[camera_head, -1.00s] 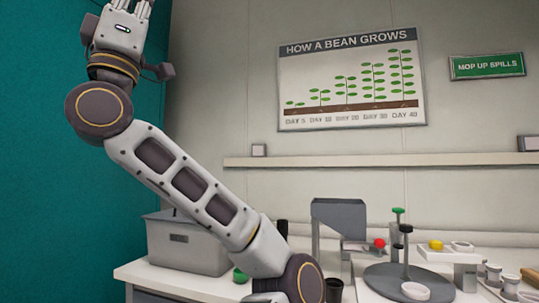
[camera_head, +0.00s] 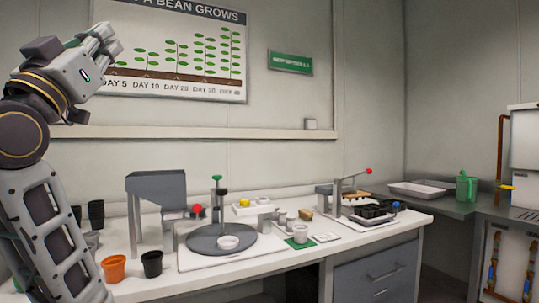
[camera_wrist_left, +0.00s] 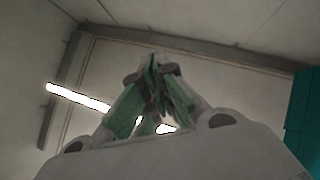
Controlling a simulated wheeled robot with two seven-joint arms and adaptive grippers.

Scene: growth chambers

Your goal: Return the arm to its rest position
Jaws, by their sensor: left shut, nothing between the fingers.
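My left gripper (camera_head: 108,38) is raised at the upper left of the head view, in front of the bean poster. It is shut and empty, well above the bench. In the left wrist view its fingertips (camera_wrist_left: 157,65) meet, with the ceiling and a bright lamp strip behind them. My left arm rises along the left edge of the head view and hides part of the bench there. My right gripper is not in view.
The white bench (camera_head: 225,282) holds a grey turntable (camera_head: 222,247), an orange pot (camera_head: 114,268), a black pot (camera_head: 152,263) and a black tray (camera_head: 370,212). A green jug (camera_head: 467,187) stands on the right counter. A wall shelf (camera_head: 200,132) runs above the bench.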

